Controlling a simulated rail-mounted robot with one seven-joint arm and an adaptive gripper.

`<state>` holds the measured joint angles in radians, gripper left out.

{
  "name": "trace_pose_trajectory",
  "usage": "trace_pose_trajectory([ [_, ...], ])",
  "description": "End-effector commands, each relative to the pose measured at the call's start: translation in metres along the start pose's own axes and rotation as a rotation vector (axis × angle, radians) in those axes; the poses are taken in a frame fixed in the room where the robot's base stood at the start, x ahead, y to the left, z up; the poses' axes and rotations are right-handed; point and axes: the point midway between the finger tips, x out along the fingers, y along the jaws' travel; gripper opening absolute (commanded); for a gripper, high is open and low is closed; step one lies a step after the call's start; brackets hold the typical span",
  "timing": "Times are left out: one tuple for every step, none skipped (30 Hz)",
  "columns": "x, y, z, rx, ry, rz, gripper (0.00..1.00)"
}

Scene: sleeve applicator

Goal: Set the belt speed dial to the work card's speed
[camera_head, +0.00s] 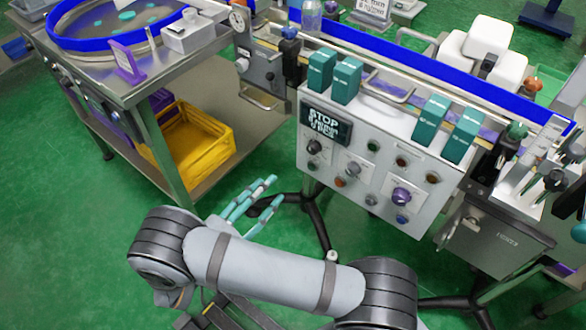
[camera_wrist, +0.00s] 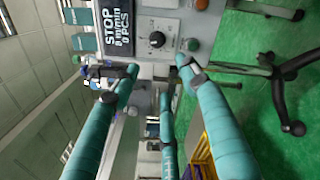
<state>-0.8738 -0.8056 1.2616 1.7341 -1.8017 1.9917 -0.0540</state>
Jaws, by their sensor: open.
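A grey control panel (camera_head: 375,165) stands on the front of the conveyor machine. It has a black display (camera_head: 325,126) whose top line reads STOP. A black dial (camera_head: 313,147) sits just below the display, and the same dial shows near the top of the wrist view (camera_wrist: 156,40). Another knob (camera_head: 353,168) and a purple knob (camera_head: 402,196) are farther right; their labels are too small to read. My gripper (camera_head: 254,196) has teal fingers, spread open and empty, left of and below the panel. Its fingers (camera_wrist: 158,78) also show in the wrist view, apart from the dial.
Several coloured buttons (camera_head: 341,182) sit between the knobs. A steel table (camera_head: 150,80) with a yellow crate (camera_head: 190,140) underneath is at left.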

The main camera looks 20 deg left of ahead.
Motion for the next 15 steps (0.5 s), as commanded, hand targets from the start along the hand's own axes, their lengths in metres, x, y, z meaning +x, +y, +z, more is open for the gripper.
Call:
trace_pose_trajectory([
  [-0.001, -0.004, -0.002, -0.003, -0.015, -0.013, 0.45],
  [0.000, -0.004, 0.000, -0.008, -0.024, -0.020, 0.45],
  [0.003, -0.004, 0.003, -0.018, -0.036, -0.027, 0.45],
  [0.005, -0.005, 0.006, -0.028, -0.043, -0.031, 0.45],
  [0.009, -0.005, 0.009, -0.036, -0.050, -0.035, 0.45],
  [0.014, -0.006, 0.013, -0.043, -0.058, -0.041, 0.45],
  [0.020, -0.007, 0.017, -0.044, -0.063, -0.045, 0.45],
  [0.029, -0.008, 0.022, -0.042, -0.069, -0.050, 0.45],
  [0.037, -0.009, 0.027, -0.033, -0.067, -0.045, 0.45],
  [0.037, -0.007, 0.025, -0.020, -0.047, -0.027, 0.45],
  [0.037, -0.006, 0.023, -0.003, -0.035, -0.016, 0.45],
  [0.037, -0.005, 0.019, 0.028, -0.024, -0.012, 0.45],
  [0.038, -0.005, 0.018, 0.047, -0.019, -0.011, 0.45],
  [0.039, -0.005, 0.017, 0.062, -0.018, -0.012, 0.45],
  [0.042, -0.005, 0.017, 0.074, -0.018, -0.013, 0.45],
])
